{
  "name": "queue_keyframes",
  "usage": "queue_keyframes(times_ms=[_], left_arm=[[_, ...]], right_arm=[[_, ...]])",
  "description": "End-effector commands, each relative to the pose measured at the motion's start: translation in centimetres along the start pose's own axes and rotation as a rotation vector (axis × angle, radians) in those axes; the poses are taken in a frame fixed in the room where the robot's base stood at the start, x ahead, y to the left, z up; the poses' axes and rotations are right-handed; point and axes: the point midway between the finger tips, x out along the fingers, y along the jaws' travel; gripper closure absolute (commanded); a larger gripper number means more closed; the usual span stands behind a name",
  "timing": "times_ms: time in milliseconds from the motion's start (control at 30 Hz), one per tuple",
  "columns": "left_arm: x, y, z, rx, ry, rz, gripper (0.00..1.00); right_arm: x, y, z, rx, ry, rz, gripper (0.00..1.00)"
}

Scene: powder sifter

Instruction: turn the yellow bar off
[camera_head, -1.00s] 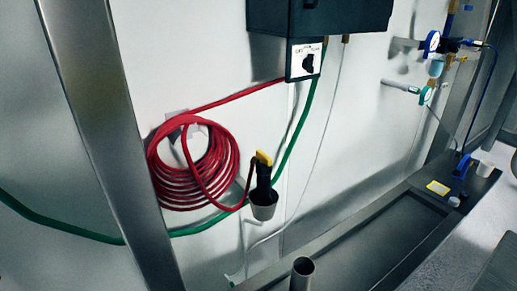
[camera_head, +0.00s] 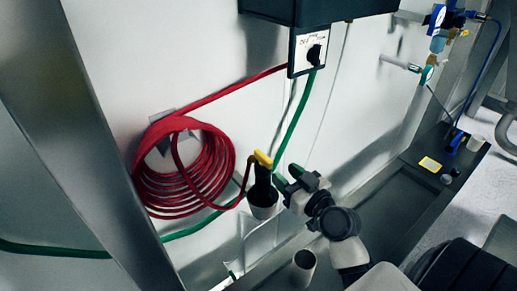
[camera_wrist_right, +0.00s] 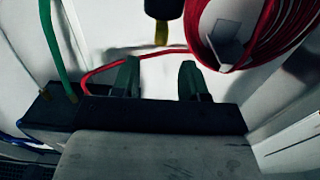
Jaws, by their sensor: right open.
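In the right wrist view the yellow bar (camera_wrist_right: 161,34) hangs below the black handle (camera_wrist_right: 164,9) at the top of the picture, beyond my fingertips. My right gripper (camera_head: 287,179) is just right of the black handle in the head view, a little lower than the bar. Its green-dark fingers (camera_wrist_right: 157,80) are apart with nothing between them. My left gripper is not in view.
A coiled red hose (camera_head: 185,172) hangs on the wall to the left. A green hose (camera_head: 294,122) runs behind the handle. A dark box (camera_head: 305,8) with a switch panel (camera_head: 309,49) is above. A metal post (camera_head: 95,120) stands at left, a trough (camera_head: 390,205) at right.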

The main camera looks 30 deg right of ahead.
Motion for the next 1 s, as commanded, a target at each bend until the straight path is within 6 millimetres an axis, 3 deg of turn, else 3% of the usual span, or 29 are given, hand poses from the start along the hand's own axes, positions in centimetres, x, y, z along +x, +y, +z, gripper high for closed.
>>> queue_keyframes(times_ms=[233,500,900,1000], left_arm=[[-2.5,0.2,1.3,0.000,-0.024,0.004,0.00],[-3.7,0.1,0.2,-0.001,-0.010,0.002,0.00],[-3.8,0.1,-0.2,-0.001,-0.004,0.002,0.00],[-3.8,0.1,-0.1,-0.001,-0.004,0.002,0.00]], right_arm=[[4.9,-0.1,-0.5,0.005,-0.001,-0.002,0.56],[8.6,-0.1,-0.1,0.002,-0.002,-0.002,0.56],[9.4,-0.1,0.1,0.001,-0.004,-0.003,0.56],[9.4,-0.1,0.1,0.001,-0.004,-0.003,0.70]])
